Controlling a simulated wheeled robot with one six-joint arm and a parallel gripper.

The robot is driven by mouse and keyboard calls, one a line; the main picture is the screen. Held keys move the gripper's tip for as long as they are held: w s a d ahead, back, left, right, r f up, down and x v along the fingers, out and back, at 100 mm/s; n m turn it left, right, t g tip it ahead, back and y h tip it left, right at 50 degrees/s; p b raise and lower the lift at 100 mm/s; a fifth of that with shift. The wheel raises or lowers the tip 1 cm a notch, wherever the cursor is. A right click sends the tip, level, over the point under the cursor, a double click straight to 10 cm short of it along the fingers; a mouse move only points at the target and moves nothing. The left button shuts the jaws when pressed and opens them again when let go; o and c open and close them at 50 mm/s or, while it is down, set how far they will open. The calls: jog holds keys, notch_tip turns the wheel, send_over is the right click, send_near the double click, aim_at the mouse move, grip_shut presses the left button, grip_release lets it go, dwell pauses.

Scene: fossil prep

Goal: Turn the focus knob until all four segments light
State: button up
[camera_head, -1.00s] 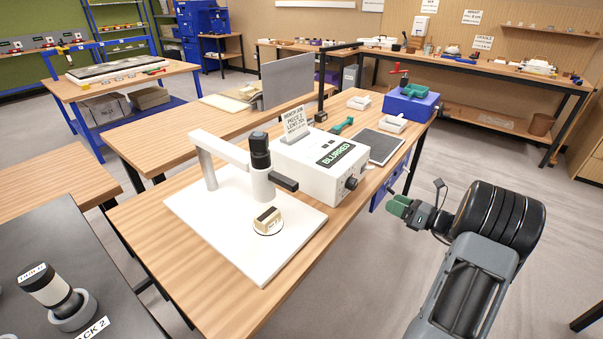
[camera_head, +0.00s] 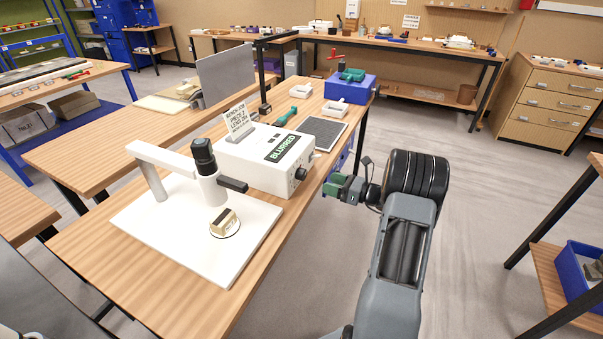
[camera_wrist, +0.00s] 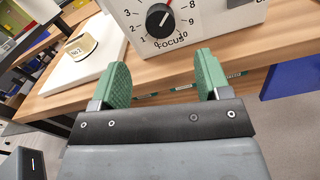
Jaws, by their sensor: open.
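The focus knob (camera_wrist: 160,20) is a black dial with a white pointer line on the front of a white box, ringed by printed numbers, with "FOCUS" below it. In the head view the knob (camera_head: 301,174) is on the right end of the white box (camera_head: 250,168). The box's display (camera_head: 283,148) reads "BLURRED" in green. Separate lit segments cannot be made out. My gripper (camera_wrist: 164,82) has green finger pads, is open and empty, and points at the knob from a short distance. In the head view my gripper (camera_head: 338,186) is right of the box, apart from it.
A microscope (camera_head: 206,170) on a white base (camera_head: 150,225) stands left of the box, with a small labelled specimen (camera_head: 224,221) under it. A dark mat (camera_head: 322,131), white trays and a blue box (camera_head: 350,88) lie behind.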

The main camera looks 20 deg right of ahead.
aim_at(305, 176)
jog(key=p+x, duration=0.1)
jog(key=x, duration=0.9)
jog(key=shift+w, duration=0.1)
jog(key=shift+c, duration=0.3)
jog(key=c, duration=0.9)
jog(key=shift+o, duration=0.2)
jog(key=shift+f, duration=0.1)
